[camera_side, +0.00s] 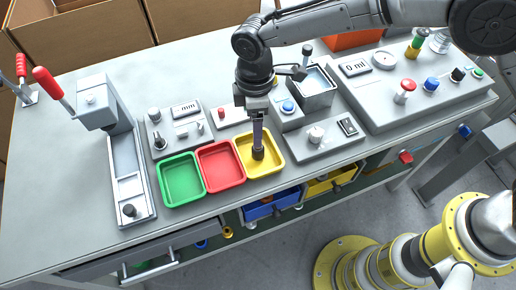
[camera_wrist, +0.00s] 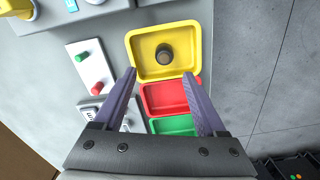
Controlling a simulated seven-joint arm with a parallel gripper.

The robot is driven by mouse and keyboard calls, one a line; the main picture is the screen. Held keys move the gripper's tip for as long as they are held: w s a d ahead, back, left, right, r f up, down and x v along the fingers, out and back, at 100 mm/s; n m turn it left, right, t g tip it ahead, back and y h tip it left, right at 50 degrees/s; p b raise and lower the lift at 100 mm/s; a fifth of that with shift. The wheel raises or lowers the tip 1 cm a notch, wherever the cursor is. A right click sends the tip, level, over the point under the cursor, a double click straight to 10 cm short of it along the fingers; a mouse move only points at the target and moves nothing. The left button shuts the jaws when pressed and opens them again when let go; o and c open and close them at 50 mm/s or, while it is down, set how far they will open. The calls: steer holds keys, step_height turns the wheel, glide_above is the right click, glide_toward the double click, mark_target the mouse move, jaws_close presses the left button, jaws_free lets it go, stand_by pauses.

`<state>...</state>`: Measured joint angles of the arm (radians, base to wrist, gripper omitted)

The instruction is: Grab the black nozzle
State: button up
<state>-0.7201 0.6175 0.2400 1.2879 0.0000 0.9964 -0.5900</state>
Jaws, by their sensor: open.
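The black nozzle (camera_side: 258,154) stands upright in the yellow tray (camera_side: 277,165), near the tray's middle. In the wrist view the nozzle (camera_wrist: 164,54) shows as a dark round top inside the yellow tray (camera_wrist: 137,42). My gripper (camera_side: 258,143) points down over the yellow tray, and its fingers overlap the nozzle's top in the side view. In the wrist view my gripper (camera_wrist: 160,74) has its purple-grey fingers spread apart with nothing between them. The nozzle lies beyond the fingertips, roughly centred across the gap. The exact height gap is hard to tell.
A red tray (camera_side: 221,183) and a green tray (camera_side: 182,197) sit in line beside the yellow one. A grey lever press (camera_side: 119,150) stands left. Panels with buttons and a metal container (camera_side: 318,100) stand behind and right.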

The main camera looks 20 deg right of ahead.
mark_target(258, 151)
steer(key=shift+s+d+f, duration=0.1)
steer(key=shift+s+f, duration=0.1)
steer(key=shift+f, duration=1.65)
steer(key=shift+s+f, duration=0.15)
steer(key=shift+f, duration=1.65)
jaws_close()
